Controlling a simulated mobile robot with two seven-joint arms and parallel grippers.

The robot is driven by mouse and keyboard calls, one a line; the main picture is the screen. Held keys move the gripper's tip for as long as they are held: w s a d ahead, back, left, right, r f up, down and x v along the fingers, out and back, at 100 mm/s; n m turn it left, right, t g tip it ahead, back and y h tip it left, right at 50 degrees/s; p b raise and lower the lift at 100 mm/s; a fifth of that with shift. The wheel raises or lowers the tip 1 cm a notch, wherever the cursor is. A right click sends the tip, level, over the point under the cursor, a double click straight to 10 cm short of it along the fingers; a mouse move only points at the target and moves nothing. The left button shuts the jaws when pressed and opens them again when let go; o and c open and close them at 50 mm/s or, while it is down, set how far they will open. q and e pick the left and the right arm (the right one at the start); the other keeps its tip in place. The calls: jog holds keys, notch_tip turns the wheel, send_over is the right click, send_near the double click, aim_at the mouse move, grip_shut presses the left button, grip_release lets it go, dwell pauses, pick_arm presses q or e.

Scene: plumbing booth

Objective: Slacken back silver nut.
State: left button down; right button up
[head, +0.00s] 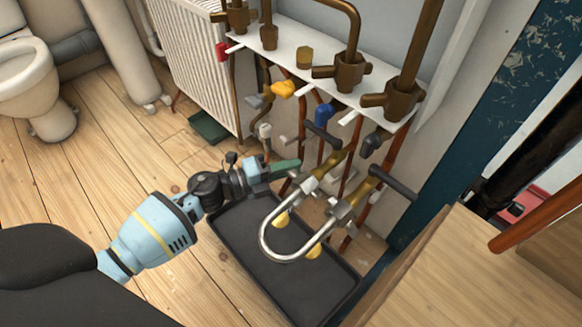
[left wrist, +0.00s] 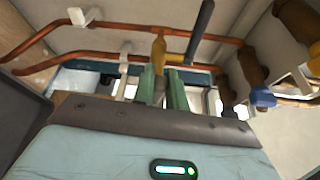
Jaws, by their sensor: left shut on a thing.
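A U-shaped silver pipe (head: 268,232) joins two brass valves with black handles. The back silver nut (head: 306,184) sits where the pipe meets the back brass valve (head: 330,168). The front silver nut (head: 339,209) sits at the front valve (head: 358,192). My left gripper (head: 294,171) reaches in from the left with its green fingers at the back nut. In the left wrist view the fingers (left wrist: 172,88) are shut around the nut, just below a brass valve (left wrist: 159,52); they hide most of the nut. My right gripper is not in view.
A black tray (head: 240,235) lies on the floor under the pipe. Copper pipes, a blue valve cap (head: 325,115) and a yellow one (head: 282,89) stand close behind. A radiator (head: 192,60) is at the back left. A wooden surface (head: 480,270) fills the front right.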

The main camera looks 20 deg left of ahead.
pick_arm(q)
jog(key=shift+f+n+t+h+b, duration=0.3)
jog(key=shift+f+n+b, duration=0.3)
jog(key=shift+n, duration=0.3)
jog(key=f+n+b, duration=0.1)
jog(key=n, duration=0.1)
jog(key=f+n+t, duration=0.1)
jog(key=n, duration=0.1)
jog(key=d+f+n+t+b, duration=0.1)
jog(key=n, duration=0.2)
jog(key=shift+s+h+b, duration=0.2)
jog(key=shift+h+b, duration=0.1)
jog(key=shift+h, duration=0.1)
jog(key=shift+t, duration=0.3)
jog(key=c, duration=1.4)
grip_release()
jog(key=shift+c, duration=0.2)
